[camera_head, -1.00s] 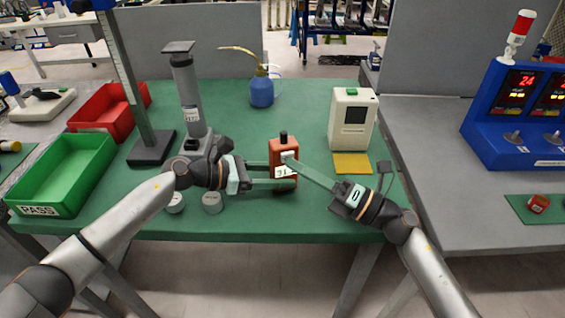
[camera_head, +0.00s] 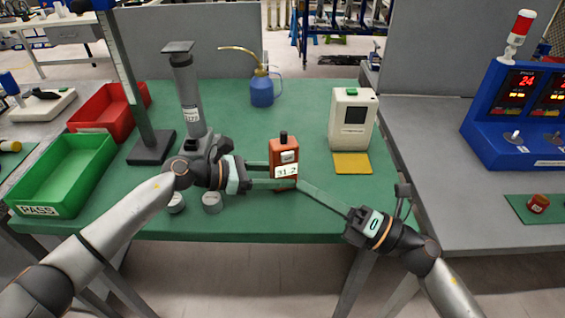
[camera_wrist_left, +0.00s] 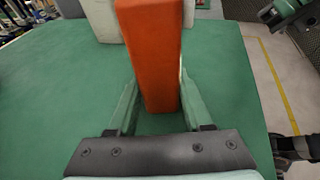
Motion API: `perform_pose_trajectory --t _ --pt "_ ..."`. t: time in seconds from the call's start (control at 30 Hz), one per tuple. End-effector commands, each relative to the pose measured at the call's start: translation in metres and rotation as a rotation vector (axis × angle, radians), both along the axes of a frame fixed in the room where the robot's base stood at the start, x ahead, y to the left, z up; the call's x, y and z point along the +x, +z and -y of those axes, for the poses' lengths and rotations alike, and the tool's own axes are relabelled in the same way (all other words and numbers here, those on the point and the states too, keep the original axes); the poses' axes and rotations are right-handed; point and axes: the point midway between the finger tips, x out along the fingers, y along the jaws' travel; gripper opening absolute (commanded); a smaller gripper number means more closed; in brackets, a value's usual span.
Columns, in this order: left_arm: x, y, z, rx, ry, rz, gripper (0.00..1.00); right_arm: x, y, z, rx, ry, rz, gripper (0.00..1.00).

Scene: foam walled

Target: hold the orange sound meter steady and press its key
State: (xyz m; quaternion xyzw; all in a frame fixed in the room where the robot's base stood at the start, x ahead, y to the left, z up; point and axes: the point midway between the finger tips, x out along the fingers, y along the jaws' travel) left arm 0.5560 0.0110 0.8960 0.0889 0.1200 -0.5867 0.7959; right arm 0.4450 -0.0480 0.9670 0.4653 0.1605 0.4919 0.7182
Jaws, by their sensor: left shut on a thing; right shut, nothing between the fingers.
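The orange sound meter (camera_head: 284,150) stands upright on the green table, with a black tip on top and a white display reading about 31.2. My left gripper (camera_head: 272,177) is shut on its body from the left; in the left wrist view the fingers (camera_wrist_left: 155,105) sit on both sides of the orange body (camera_wrist_left: 150,55). My right gripper (camera_head: 299,184) is shut and empty, its fingertips close to the lower right front of the meter, just beside the display. I cannot tell whether they touch it. The key is hard to make out above the display.
A beige device (camera_head: 352,118) and a yellow pad (camera_head: 351,163) are to the right. A blue oil can (camera_head: 262,92) stands behind. A grey stand (camera_head: 189,95), green bin (camera_head: 65,175) and red bin (camera_head: 105,112) are left.

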Motion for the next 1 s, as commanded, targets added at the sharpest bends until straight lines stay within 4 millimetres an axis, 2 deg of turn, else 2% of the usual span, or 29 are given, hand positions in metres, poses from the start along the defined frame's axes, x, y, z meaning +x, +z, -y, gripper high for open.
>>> perform_pose_trajectory --t 0.2,0.23,0.53,0.83,1.0 --pt "0.0 -0.002 0.0 0.002 -0.001 -0.002 0.19 -0.001 0.0 0.0 0.0 0.0 0.0 0.0" --pt "0.0 -0.002 0.0 0.002 -0.001 -0.002 0.51 -0.001 0.0 0.0 0.0 0.0 0.0 0.0" --pt "0.0 -0.001 0.0 0.001 0.0 0.0 0.85 -0.001 0.0 0.0 -0.001 0.001 0.0 0.0" --pt "0.0 0.0 -0.003 0.001 0.001 0.0 0.85 -0.001 0.0 0.0 -0.001 0.001 0.0 0.0" --pt "-0.006 0.006 -0.022 0.001 0.003 0.0 0.85 -0.001 0.0 0.0 -0.001 0.001 0.0 0.0"
